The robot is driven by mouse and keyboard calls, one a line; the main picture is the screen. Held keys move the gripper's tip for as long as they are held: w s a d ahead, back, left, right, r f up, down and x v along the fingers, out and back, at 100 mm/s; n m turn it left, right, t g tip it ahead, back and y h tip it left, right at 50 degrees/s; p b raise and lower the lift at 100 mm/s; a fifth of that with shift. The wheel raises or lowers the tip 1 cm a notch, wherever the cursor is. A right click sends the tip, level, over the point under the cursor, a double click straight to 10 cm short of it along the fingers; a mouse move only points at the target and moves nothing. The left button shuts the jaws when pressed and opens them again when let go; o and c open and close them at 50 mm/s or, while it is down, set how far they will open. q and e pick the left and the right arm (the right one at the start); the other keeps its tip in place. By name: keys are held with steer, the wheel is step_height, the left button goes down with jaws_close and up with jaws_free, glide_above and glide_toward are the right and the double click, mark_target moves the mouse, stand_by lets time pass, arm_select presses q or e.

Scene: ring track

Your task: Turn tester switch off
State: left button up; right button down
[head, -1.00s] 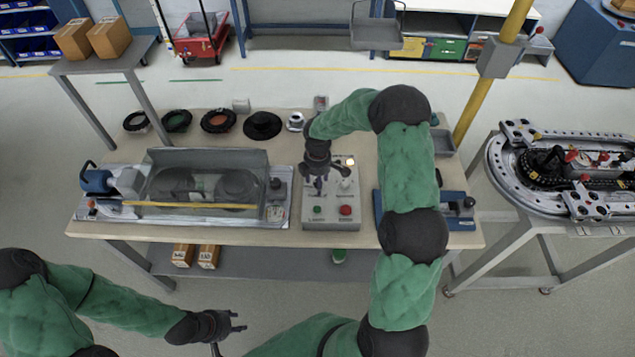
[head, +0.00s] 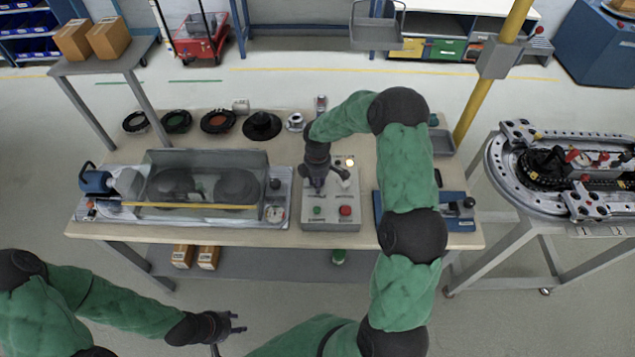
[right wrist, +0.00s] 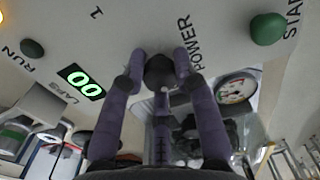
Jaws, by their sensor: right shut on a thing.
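The tester's grey control box (head: 330,225) stands on the bench, with a green button (head: 317,211) and a red button (head: 345,211) on its front. My right gripper (head: 319,188) is down at the box's left part. In the right wrist view its fingers (right wrist: 160,62) are shut around a dark round switch knob (right wrist: 160,74) beside the word POWER. The knob's setting cannot be read. The LAPS display (right wrist: 82,82) is lit green and shows 00. A lamp (head: 350,162) glows at the box's back. My left gripper (head: 236,324) is open and empty, low in front of the bench.
A clear-covered machine (head: 205,187) stands left of the box, and a blue device (head: 457,212) stands right of it. Several dark rings and discs (head: 218,121) lie along the bench's back. The ring track (head: 510,180) is on a separate table at right.

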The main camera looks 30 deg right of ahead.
steer(key=shift+m, duration=0.3)
steer(key=m+b, duration=0.2)
steer(key=m, duration=0.1)
steer(key=shift+f+m, duration=0.1)
steer(key=shift+m, duration=0.3)
steer(key=m+b, duration=0.1)
steer(key=m, duration=0.3)
steer(key=m+b, duration=0.2)
steer(key=m, duration=0.3)
steer(key=shift+m, duration=0.4)
steer(key=shift+m+b, duration=0.5)
steer(key=shift+m, duration=1.1)
steer(key=c, duration=0.9)
jaws_free()
steer(key=shift+w, duration=0.1)
